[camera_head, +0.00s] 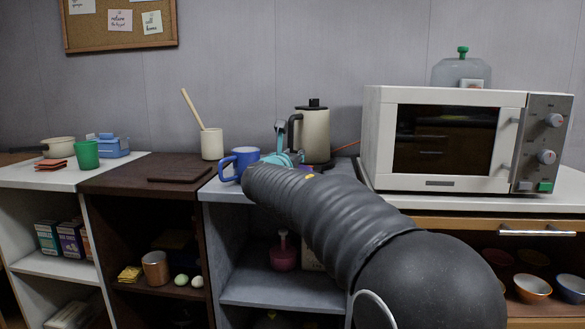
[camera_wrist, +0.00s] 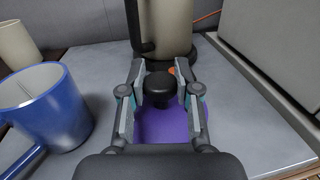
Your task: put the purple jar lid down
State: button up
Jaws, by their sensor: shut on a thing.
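The purple jar lid (camera_wrist: 168,128) with a round black knob shows in the wrist view, below and between my fingers. My gripper (camera_wrist: 160,82) is shut on the lid's black knob, one finger on each side. The lid is over the grey counter top (camera_wrist: 240,128); I cannot tell whether it touches the surface. In the head view my arm reaches to the counter between the blue mug and the kettle and hides most of the lid.
A blue mug (camera_wrist: 45,108) stands close on the left. A cream kettle (camera_head: 313,132) with a black handle stands just behind my gripper, and a white microwave (camera_head: 450,140) is on the right. A cream crock (camera_head: 212,144) with a wooden spoon stands at the back left.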

jog(key=shift+f, duration=1.45)
jog(key=shift+f+b, duration=0.15)
jog(key=shift+b, duration=0.15)
jog(key=o, duration=1.1)
jog(key=shift+c, duration=0.2)
jog(key=shift+r, duration=0.2)
jog(key=s+a+b, duration=0.1)
jog(key=s+a, duration=0.1)
jog(key=s, duration=0.9)
jog(key=shift+s, duration=0.4)
